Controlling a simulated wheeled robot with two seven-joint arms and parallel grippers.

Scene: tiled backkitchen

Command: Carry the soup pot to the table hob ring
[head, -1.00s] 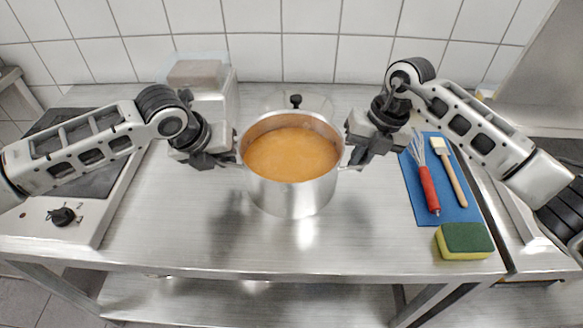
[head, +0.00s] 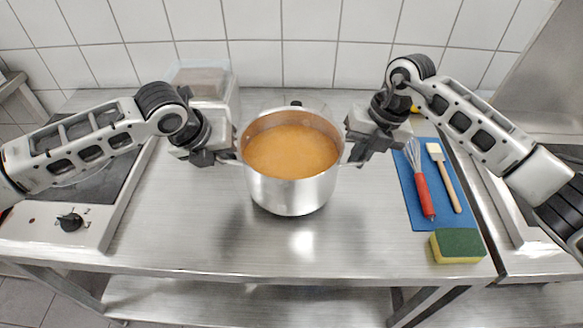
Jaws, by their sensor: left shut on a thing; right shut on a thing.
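The steel soup pot (head: 291,195), full of orange soup (head: 291,152), is in the middle of the head view, upright. A shadow lies on the table below it, and it seems to be held a little above the steel table. My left gripper (head: 226,160) is shut on its left handle. My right gripper (head: 356,162) is shut on its right handle. The hob (head: 128,187) is at the left end of the table, with a black knob (head: 70,222) on its front. Its dark top is partly hidden by my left arm.
A lid (head: 296,105) lies behind the pot. A clear container (head: 205,80) stands at the back left. A blue mat (head: 409,192) with a whisk (head: 424,190) and a brush (head: 447,178) lies at the right, near a sponge (head: 458,246). The steel table (head: 170,225) is bare between hob and pot.

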